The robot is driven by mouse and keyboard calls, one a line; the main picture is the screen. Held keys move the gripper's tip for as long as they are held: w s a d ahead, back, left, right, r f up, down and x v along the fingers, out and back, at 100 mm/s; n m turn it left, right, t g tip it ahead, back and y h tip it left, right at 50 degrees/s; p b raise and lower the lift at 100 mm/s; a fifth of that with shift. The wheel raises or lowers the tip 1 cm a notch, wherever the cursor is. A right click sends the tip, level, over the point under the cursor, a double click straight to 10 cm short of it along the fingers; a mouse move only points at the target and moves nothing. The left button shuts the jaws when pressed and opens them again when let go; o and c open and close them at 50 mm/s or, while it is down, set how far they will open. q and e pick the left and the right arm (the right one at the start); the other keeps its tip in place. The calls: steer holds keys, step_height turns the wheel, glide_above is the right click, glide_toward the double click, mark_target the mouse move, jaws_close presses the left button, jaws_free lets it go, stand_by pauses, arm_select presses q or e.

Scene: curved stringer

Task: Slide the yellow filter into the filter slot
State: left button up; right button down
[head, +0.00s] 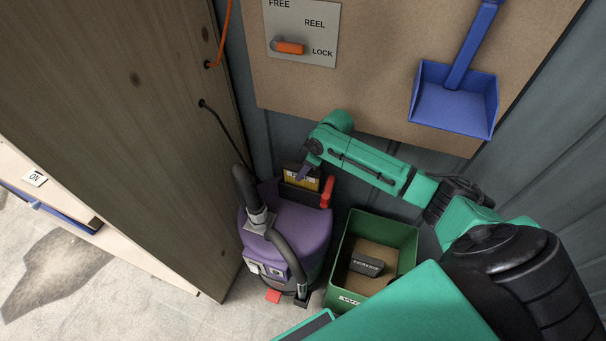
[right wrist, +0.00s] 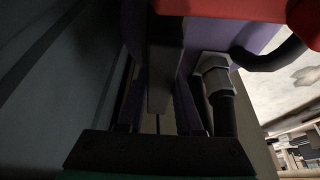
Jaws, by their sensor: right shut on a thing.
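The yellow filter (head: 303,182) is at the back of the purple vacuum (head: 300,228), a yellow panel with dark edges. My right gripper (head: 304,171) is above it, reaching in from the right, and is shut on it. In the right wrist view a dark grey bar (right wrist: 164,75) is between the two purple fingers of the gripper (right wrist: 160,100). The filter slot is hidden behind the filter and the vacuum's body, so I cannot tell how deep the filter sits. My left gripper is not in view.
A red lever (head: 327,191) stands just right of the filter. A black hose (head: 276,241) arches over the vacuum's front. A green bin (head: 344,284) with a dark block (head: 366,265) stands to the right. A wooden panel (head: 130,120) rises at left, and a wall is close behind.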

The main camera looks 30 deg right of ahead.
steer(key=shift+w+f, duration=0.1)
steer(key=shift+f, duration=0.7)
steer(key=c, duration=0.6)
jaws_free()
steer(key=shift+f, duration=0.1)
steer(key=p+v, duration=0.1)
steer(key=v, duration=1.1)
steer(key=shift+p, duration=0.35)
steer(key=shift+a, duration=0.1)
